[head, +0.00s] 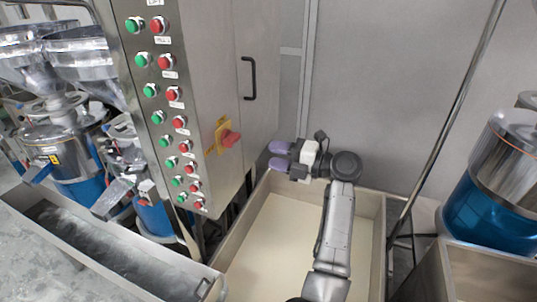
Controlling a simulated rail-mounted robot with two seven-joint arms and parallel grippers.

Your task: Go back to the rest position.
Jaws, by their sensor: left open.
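My left gripper (278,155) is in the middle of the head view, at the end of my arm that rises from the bottom edge. Its two purple fingertips point left and stand apart, with nothing seen between them. It appears above the far end of the cream-coloured trough. The red rotary switch (230,139) on its yellow plate is to the left of the fingertips, with a gap between them in the picture. My right gripper is not in view.
A steel control cabinet (205,60) with green and red buttons and a black handle (248,78) stands left of the gripper. The trough (251,231) lies below. Grinders with blue bases (84,190) stand at left, and a steel-and-blue machine (497,185) at right. A slanted metal pole (452,115) is nearby.

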